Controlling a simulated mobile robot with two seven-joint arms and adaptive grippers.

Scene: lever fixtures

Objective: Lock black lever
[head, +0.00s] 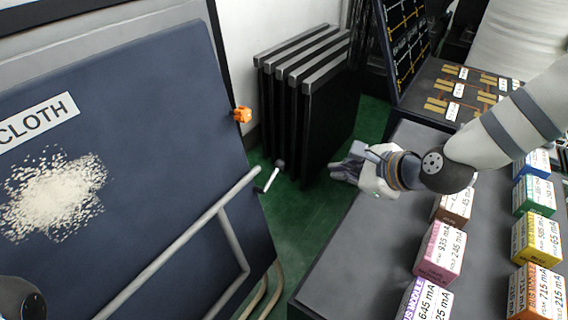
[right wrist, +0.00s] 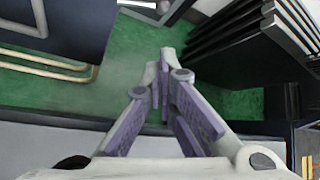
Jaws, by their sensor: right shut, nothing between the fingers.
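A small lever with a pale rod and dark ends (head: 269,178) sticks out past the right edge of the dark blue board, low down. I cannot tell for certain that it is the black lever, nor whether it is locked. My right gripper (head: 347,172) is to the right of this lever, apart from it, over the green floor by the grey bench. In the right wrist view its purple-padded fingers (right wrist: 164,62) come together at the tips with nothing between them. My left gripper does not show.
The dark blue board (head: 130,110) carries a cloth label, a pale speckled patch and a grey rail (head: 170,248). An orange knob (head: 242,115) is on its edge. Black upright panels (head: 310,110) stand behind. The grey bench (head: 375,235) holds several labelled boxes (head: 440,250).

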